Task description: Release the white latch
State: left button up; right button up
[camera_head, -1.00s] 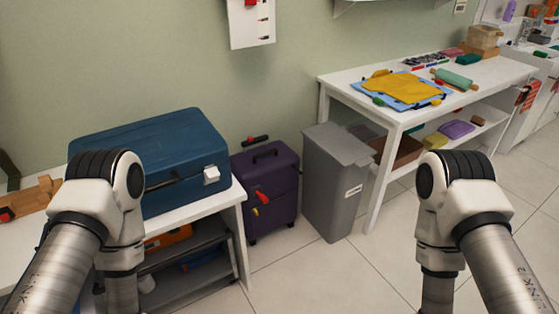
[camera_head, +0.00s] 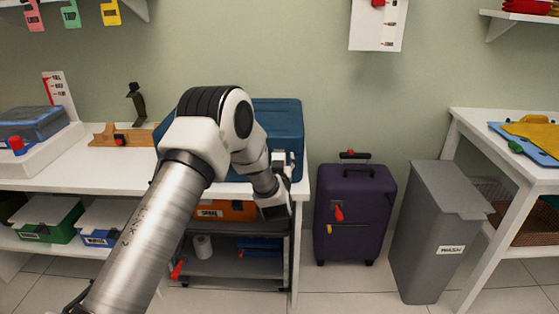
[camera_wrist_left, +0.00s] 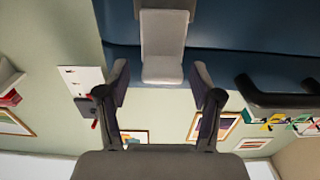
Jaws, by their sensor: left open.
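The blue case (camera_head: 278,118) lies on the white bench, partly hidden behind my left arm in the head view. The white latch (camera_head: 279,157) is on its front, near the right end. In the left wrist view the latch (camera_wrist_left: 162,48) looks like a pale plate against the blue case (camera_wrist_left: 225,62). My left gripper (camera_wrist_left: 161,88) is open, with one finger to each side of the latch's near end. No contact between the fingers and the latch can be made out. The black case handle (camera_wrist_left: 280,97) shows to the right. My right gripper is not in view.
A purple suitcase (camera_head: 354,210) and a grey bin (camera_head: 433,230) stand right of the white bench (camera_head: 60,172). A wooden block piece (camera_head: 120,137) lies on the bench to the left. Trays and an orange box (camera_head: 225,211) are on shelves below.

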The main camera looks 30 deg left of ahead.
pick_arm(q)
jog(key=shift+w+a, duration=0.4)
jog(key=shift+w, duration=0.05)
jog(key=c, duration=1)
jog(key=shift+f, duration=0.1)
